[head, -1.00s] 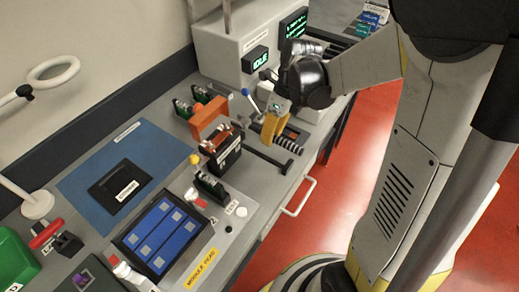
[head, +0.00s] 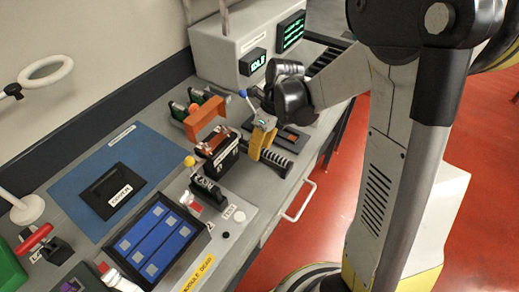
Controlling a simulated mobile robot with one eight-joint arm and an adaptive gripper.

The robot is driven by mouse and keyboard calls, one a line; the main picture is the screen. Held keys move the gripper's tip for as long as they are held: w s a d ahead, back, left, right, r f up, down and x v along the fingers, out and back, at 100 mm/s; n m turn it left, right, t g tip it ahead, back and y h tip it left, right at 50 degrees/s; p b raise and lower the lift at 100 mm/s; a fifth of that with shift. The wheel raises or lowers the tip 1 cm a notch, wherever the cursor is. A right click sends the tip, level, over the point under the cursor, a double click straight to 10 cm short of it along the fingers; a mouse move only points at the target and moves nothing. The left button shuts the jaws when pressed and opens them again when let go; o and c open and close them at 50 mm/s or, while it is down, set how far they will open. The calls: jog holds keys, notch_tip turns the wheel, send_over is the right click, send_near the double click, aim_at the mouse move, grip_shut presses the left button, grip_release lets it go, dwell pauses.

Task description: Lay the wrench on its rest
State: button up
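The wrench (head: 279,159) shows as a dark ribbed handle at the front right of the bench, in the head view. My gripper (head: 257,151), with yellow fingers, is at the handle's left end and looks shut on it. The fingers hide the rest of the wrench. The rest (head: 286,172) is a black bar on the bench, mostly hidden under the handle. The handle lies low over it; I cannot tell whether they touch.
A black battery module (head: 221,158) with an orange handle stands just left of my gripper. A blue-knobbed lever (head: 243,94) rises behind it. A grey cabinet with an IDLE display (head: 253,62) stands behind. A dark panel (head: 291,138) lies to the right.

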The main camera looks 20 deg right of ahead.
jog(key=shift+o, duration=0.3)
jog(key=shift+r, duration=0.1)
jog(key=shift+r, duration=0.3)
jog(key=p+v, duration=0.5)
jog(key=v, duration=0.6)
jog(key=s+a+r+n+t+h, duration=0.1)
jog(key=s+r+n+t, duration=0.2)
jog(key=n, duration=1.1)
jog(key=s+a+r+n+t+h, duration=0.1)
jog(key=s+r+n+t, duration=0.3)
jog(key=s+n, duration=0.5)
jog(key=n, duration=0.6)
jog(key=shift+s+a+r+h, duration=0.3)
jog(key=shift+s+a+h, duration=0.05)
jog(key=shift+h, duration=0.05)
